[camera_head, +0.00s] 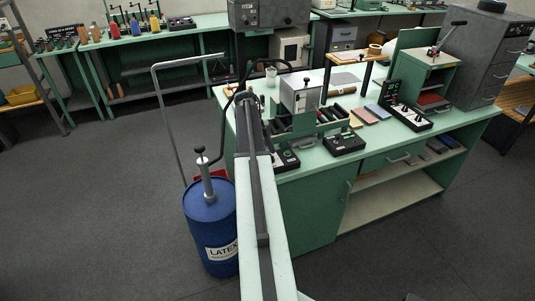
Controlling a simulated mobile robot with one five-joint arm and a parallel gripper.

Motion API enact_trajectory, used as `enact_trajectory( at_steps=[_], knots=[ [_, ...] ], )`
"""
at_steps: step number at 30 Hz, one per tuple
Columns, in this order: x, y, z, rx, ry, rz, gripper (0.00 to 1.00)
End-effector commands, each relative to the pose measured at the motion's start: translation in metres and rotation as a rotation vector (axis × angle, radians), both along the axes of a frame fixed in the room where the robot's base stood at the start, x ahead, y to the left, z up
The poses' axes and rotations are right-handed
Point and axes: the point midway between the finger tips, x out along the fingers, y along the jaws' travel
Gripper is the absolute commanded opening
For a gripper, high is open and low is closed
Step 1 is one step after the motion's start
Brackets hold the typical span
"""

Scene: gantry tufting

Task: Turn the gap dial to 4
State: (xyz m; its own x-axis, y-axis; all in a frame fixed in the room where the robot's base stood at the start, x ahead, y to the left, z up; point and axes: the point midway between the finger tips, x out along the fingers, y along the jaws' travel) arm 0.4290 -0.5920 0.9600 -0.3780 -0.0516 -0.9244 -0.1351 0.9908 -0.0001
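A gap dial cannot be made out for certain at this size. A small black control box (344,144) with knobs sits at the front edge of the green workbench (290,178). Another black control box (286,159) with knobs is at its left, partly hidden by my arm. Behind them stands a grey machine head (301,93) over dark rollers. My arm reaches from the bottom of the picture up to the bench's left end. My gripper (243,97) is small and dark at the far end there; its fingers cannot be made out.
A blue latex drum (209,232) with a pump stands on the floor left of my arm, beside a bent metal pipe (164,120). A black switch panel (404,113) and grey drawers (488,55) are on the bench's right. Floor is clear at front right.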

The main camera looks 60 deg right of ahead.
Motion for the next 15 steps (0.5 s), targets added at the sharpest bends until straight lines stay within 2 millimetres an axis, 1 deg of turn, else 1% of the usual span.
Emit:
enact_trajectory(
  at_steps=[1,9,12,15],
  knots=[
    [0.003,0.000,0.012,0.000,0.000,0.001,0.53],
    [0.022,0.002,0.059,0.000,-0.002,0.002,0.53],
    [0.027,0.003,0.068,0.001,-0.002,0.001,0.53],
    [0.029,0.004,0.068,0.000,-0.002,0.000,0.53]
  ],
)
